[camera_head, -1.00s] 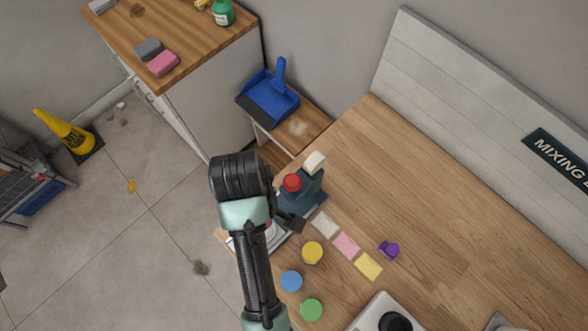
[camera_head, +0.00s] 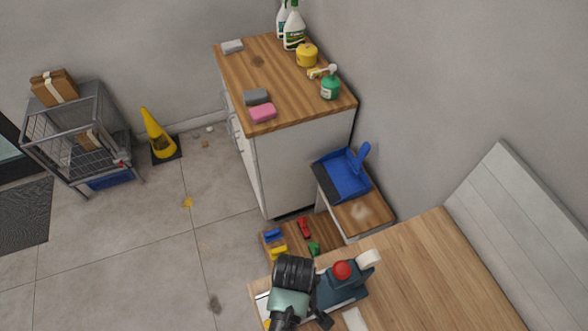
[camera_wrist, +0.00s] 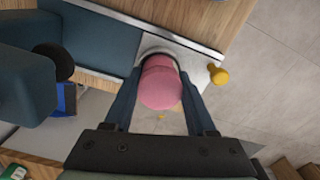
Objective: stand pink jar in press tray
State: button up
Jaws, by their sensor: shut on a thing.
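The pink jar (camera_wrist: 160,86) is between the two fingers of my gripper (camera_wrist: 160,105) in the wrist view, and the fingers are shut on it. A pale grey tray (camera_wrist: 196,68) with a metal edge shows behind and around the jar. I cannot tell whether the jar's base touches it. The dark blue press (camera_wrist: 95,35) stands just left of the jar. In the head view, the press (camera_head: 343,290) with its red knob is right of my wrist, and the tray's pale edge (camera_head: 262,303) shows at left. My arm hides the jar there.
A blue dustpan (camera_head: 345,178) lies on a low stand behind the counter (camera_head: 425,275). A wooden box (camera_head: 272,243) holds small coloured things. A cabinet (camera_head: 290,165) bears sponges and bottles. A yellow cone (camera_head: 157,135) and a wire cart (camera_head: 78,140) stand on the floor.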

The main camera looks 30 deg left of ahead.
jog(key=shift+f, duration=0.1)
jog(key=shift+f, duration=0.35)
jog(key=shift+s+d+f, duration=0.1)
jog(key=shift+s+f, duration=0.1)
jog(key=o, duration=1.3)
jog(key=shift+f+b, duration=0.1)
jog(key=shift+b, duration=0.2)
jog(key=shift+o, duration=0.2)
jog(key=shift+s, duration=0.1)
jog(key=r, duration=1.2)
jog(key=shift+w+r, duration=0.35)
jog(key=shift+r, duration=0.45)
